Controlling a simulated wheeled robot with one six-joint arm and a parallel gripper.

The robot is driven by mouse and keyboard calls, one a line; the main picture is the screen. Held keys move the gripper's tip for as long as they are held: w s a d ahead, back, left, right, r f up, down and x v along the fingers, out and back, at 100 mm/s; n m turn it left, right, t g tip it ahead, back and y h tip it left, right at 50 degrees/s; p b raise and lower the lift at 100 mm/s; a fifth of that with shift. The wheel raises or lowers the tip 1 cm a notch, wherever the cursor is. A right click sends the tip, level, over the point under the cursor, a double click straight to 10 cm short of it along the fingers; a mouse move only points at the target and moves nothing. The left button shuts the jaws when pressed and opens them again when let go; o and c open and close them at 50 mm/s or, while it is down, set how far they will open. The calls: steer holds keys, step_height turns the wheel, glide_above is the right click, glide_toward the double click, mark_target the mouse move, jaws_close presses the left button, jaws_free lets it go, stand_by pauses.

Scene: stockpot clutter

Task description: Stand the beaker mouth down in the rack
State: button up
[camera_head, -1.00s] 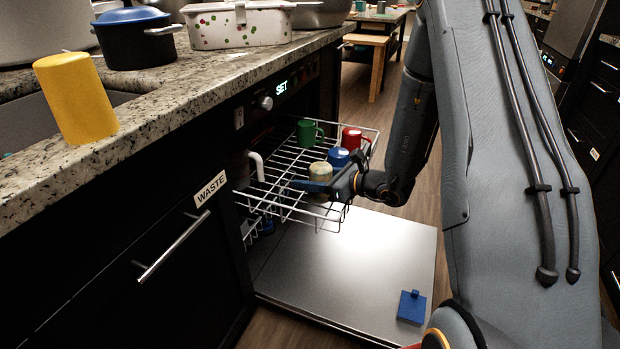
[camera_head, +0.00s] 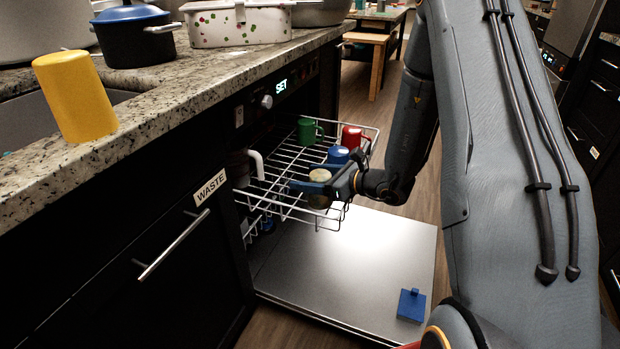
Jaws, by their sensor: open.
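A tan beaker-like cup (camera_head: 319,176) stands in the front part of the pulled-out wire rack (camera_head: 285,207). Its pale round top faces up; whether this is its base or its mouth is too small to tell. My gripper (camera_head: 311,187) is open at this cup, with a blue finger across its near side. The finger hides the cup's middle, and I cannot tell if it touches. A yellow tumbler (camera_head: 76,97) stands on the counter at the left, closed end up.
The rack also holds a green mug (camera_head: 308,131), a red mug (camera_head: 351,138) and a blue mug (camera_head: 337,155) behind my gripper. The open dishwasher door (camera_head: 345,262) lies below, with a blue block-like item (camera_head: 411,305) on it. The rack's left part has free room.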

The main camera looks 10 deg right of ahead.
mark_target(328, 177)
steer(key=v, duration=0.5)
steer(key=p+v, duration=0.1)
steer(key=v, duration=0.5)
steer(key=shift+s+d+r, duration=0.15)
steer(key=shift+s+r, duration=0.1)
steer(key=shift+r, duration=0.1)
steer(key=s+a+r+n+g+y, duration=0.1)
steer(key=s+a+r+n+g, duration=0.4)
steer(key=a, duration=0.3)
steer(key=s+a+r+n+g+y, duration=0.15)
steer(key=s+a+n+g, duration=0.25)
steer(key=s+a+n, duration=0.4)
steer(key=s+a+r+n+g+h, duration=0.2)
steer(key=s+n+h, duration=0.1)
steer(key=s+n, duration=0.15)
steer(key=s+a+r+n+g+h, duration=0.1)
steer(key=s+n+g+h, duration=0.15)
steer(key=s, duration=0.25)
steer(key=s+d+r+n+t+h, duration=0.3)
steer(key=n+h, duration=0.3)
steer(key=n, duration=0.4)
steer(key=shift+s+d+r+n, duration=0.35)
steer(key=shift+s+d, duration=0.2)
steer(key=shift+s, duration=0.3)
